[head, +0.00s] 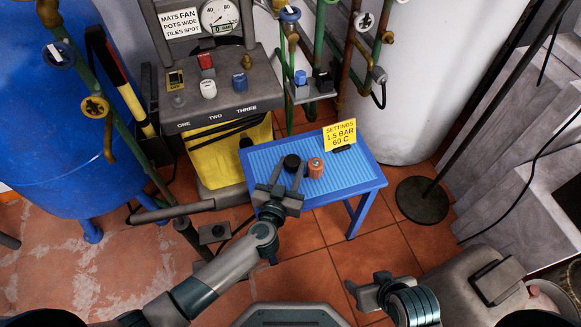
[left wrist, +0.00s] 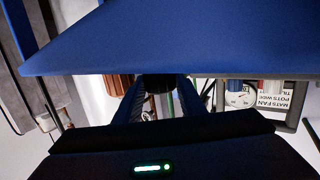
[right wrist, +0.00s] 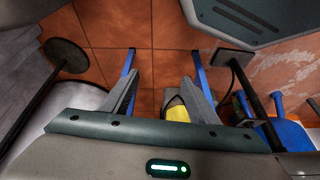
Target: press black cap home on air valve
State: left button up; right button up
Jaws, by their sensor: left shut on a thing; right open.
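The black cap (head: 291,161) is at the blue ribbed table, between the fingertips of my left gripper (head: 287,172), which is shut on it. In the left wrist view the cap (left wrist: 158,84) shows dark between the two fingers, close to the table (left wrist: 160,45). Whether it touches the tabletop I cannot tell. A copper-coloured cap (head: 316,168) stands just right of it. My right gripper (head: 366,284) is open and empty, low at the front right; the right wrist view shows bare floor between its fingers (right wrist: 160,88). I cannot tell which fitting is the air valve.
A yellow settings card (head: 340,136) stands at the table's back right. Behind is a grey console (head: 215,105) with red, white and blue knobs and a gauge (head: 219,17). Pipes with valves and a small ledge (head: 305,96) stand beside it. A pole base (head: 422,200) is at right.

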aim_at(292, 166)
pick_arm(q)
jog(key=r, duration=0.1)
jog(key=r+p, duration=0.1)
jog(key=r, duration=0.1)
jog(key=shift+s+d, duration=0.15)
jog(key=shift+d, duration=0.05)
jog(key=shift+s+d+r+p, duration=0.45)
jog(key=shift+s+d+p, duration=0.15)
jog(key=shift+s+d, duration=0.1)
jog(key=s+d+r+p, duration=0.2)
jog(key=s+d+r, duration=0.3)
jog(key=s+d, duration=0.1)
jog(key=shift+d+p, duration=0.35)
jog(key=shift+d, duration=0.15)
pick_arm(e)
notch_tip(292, 166, down, 9)
jog(key=s+d+g+h, duration=0.1)
jog(key=d, duration=0.1)
jog(key=shift+d+g, duration=0.35)
jog(key=shift+g, duration=0.05)
pick_arm(q)
jog(key=shift+r, duration=0.1)
